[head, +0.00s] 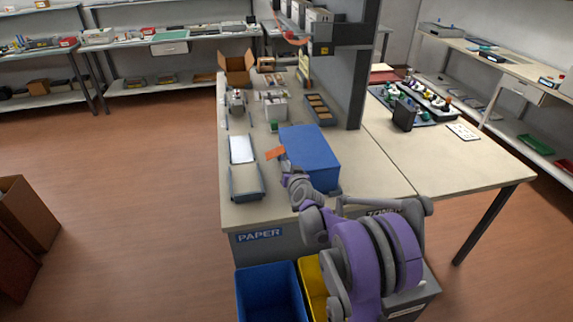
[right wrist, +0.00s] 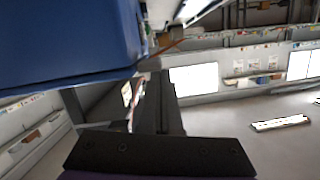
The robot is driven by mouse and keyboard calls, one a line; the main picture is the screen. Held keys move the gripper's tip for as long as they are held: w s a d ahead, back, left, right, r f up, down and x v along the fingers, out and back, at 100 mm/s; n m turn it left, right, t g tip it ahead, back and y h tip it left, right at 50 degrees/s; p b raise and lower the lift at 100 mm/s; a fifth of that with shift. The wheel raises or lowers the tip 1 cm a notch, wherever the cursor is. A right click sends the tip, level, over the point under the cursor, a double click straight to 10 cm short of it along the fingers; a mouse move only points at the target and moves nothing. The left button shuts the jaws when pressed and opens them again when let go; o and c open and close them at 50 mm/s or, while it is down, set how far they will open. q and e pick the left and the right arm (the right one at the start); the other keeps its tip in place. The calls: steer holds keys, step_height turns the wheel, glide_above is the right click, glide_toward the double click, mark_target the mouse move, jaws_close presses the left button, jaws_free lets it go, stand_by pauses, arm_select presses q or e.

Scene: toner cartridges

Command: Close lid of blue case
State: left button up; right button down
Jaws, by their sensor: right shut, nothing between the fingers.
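The blue case (head: 312,148) stands on the near end of the left table. Its broad blue top face shows, but I cannot tell whether the lid is fully down. My right gripper (head: 286,166) is at the case's left side, close to its edge, and its fingers are small in the head view. In the right wrist view, the blue case (right wrist: 65,45) fills the upper left, above and beside the dark fingers (right wrist: 152,100), which are shut and empty. I cannot tell whether they touch the case. My left gripper is not in view.
An orange piece (head: 275,153) sticks out left of the case. A grey tray (head: 246,182) and a white sheet (head: 241,149) lie further left. A dark post (head: 362,80) rises behind the case. A blue bin (head: 270,292) and a yellow bin (head: 312,285) stand below the table's front.

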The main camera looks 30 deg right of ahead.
stand_by(0.5)
step_height(320, 180, up, 5)
steer(key=shift+r+p, duration=0.1)
steer(key=shift+p, duration=1.05)
steer(key=f+v, duration=0.1)
steer(key=v, duration=0.8)
steer(key=shift+s+a+b, duration=0.3)
steer(key=shift+s+a, duration=0.1)
steer(key=shift+a, duration=0.05)
